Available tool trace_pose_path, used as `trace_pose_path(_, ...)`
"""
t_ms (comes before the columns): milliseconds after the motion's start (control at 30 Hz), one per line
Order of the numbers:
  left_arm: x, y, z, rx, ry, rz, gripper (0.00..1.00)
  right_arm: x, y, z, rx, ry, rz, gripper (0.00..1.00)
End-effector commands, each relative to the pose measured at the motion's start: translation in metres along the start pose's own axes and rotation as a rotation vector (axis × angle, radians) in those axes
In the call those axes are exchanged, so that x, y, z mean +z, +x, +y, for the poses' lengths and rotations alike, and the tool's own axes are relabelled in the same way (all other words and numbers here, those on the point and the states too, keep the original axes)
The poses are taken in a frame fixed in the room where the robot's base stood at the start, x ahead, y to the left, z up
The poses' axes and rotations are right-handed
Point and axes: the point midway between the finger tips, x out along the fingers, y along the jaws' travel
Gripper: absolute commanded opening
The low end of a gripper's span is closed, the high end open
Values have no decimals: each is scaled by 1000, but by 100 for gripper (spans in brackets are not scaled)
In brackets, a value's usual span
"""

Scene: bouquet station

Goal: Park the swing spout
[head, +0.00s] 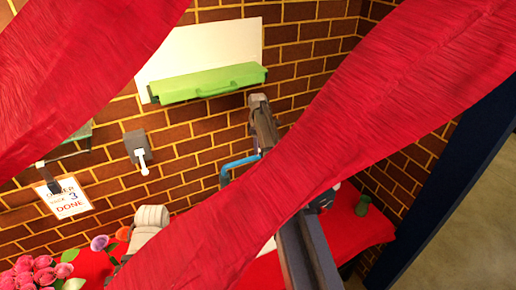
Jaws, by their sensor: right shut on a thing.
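The blue swing spout (238,162) is a thin bent pipe in front of the brick wall, near the middle of the head view. One end bends down at its left. Its right end meets my dark grey right gripper (261,122), which is shut at the spout. The exact contact is hard to see. A broad red band crosses in front and hides the spout's base and part of my right arm. My left gripper cannot be made out.
A green bar (210,83) sits below a white panel (205,48) on the wall. A grey switch box (135,142) with a white lever and an order card (66,198) hang left.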

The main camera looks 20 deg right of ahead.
Motion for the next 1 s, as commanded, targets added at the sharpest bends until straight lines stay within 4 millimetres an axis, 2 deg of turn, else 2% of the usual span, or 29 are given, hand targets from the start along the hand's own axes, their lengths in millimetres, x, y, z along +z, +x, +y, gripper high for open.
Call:
trace_pose_path(200, 0, 0, 0, 0, 0, 0, 50, 0, 0, 0, -1, 0, 0, 0)
trace_pose_path(233, 0, 0, 0, 0, 0, 0, 50, 0, 0, 0, -1, 0, 0, 34)
trace_pose_path(467, 0, 0, 0, 0, 0, 0, 50, 0, 0, 0, -1, 1, 0, 60)
trace_pose_path(767, 0, 0, 0, 0, 0, 0, 50, 1, 0, -2, 0, 9, 0, 62)
trace_pose_path(867, 0, 0, 0, 0, 0, 0, 50, 6, 0, -8, 0, 47, 0, 62)
trace_pose_path(1000, 0, 0, 0, 0, 0, 0, 50, 20, 0, -26, 0, 169, 0, 62)
